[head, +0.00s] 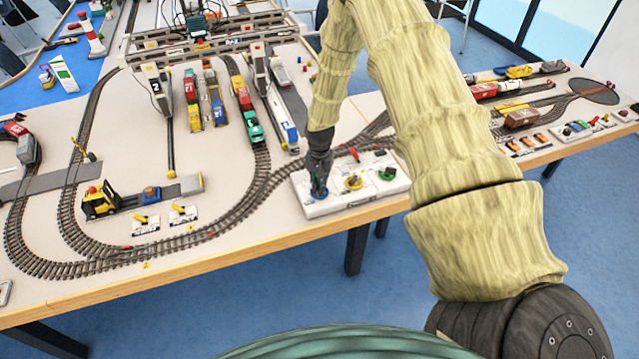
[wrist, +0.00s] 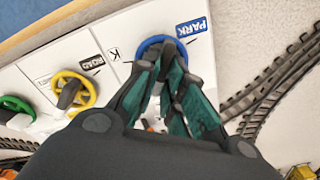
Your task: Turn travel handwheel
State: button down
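A white control panel (head: 332,205) lies at the table's front edge with three handwheels in a row. The blue handwheel (wrist: 150,42) is at the panel's left end in the head view, beside a blue "PARK" label (wrist: 192,28). The yellow handwheel (wrist: 72,95), by a "ROAD" label (wrist: 91,65), is in the middle. The green handwheel (head: 387,173) is at the other end. No travel label is readable. My gripper (wrist: 163,58) points down at the blue handwheel, its fingertips close together over the hub and hiding part of it. I cannot tell whether they grip it.
Model rail tracks (head: 255,185) curve close beside the panel. A gantry crane (head: 210,38) spans wagons and trucks further back. A yellow and black vehicle (head: 100,200) stands left, near small switch plates (head: 183,214). More switches and wagons (head: 522,117) are at right.

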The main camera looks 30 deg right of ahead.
jog(key=shift+f+n+b, duration=0.1)
jog(key=shift+n+b, duration=0.2)
jog(key=shift+w+n+b, duration=0.1)
jog(key=shift+n+b, duration=0.6)
jog(key=shift+n, duration=0.3)
jog(key=n+b, duration=0.1)
jog(key=n, duration=0.2)
jog(key=shift+a+n+b, duration=0.15)
jog(key=shift+n+b, duration=0.2)
jog(key=shift+n, duration=0.05)
jog(key=n+b, duration=0.1)
jog(key=n, duration=0.2)
jog(key=shift+a, duration=0.1)
jog(key=shift+a+n+b, duration=0.1)
jog(key=shift+n+b, duration=0.35)
jog(key=shift+n, duration=1.65)
jog(key=c, duration=1.5)
grip_release()
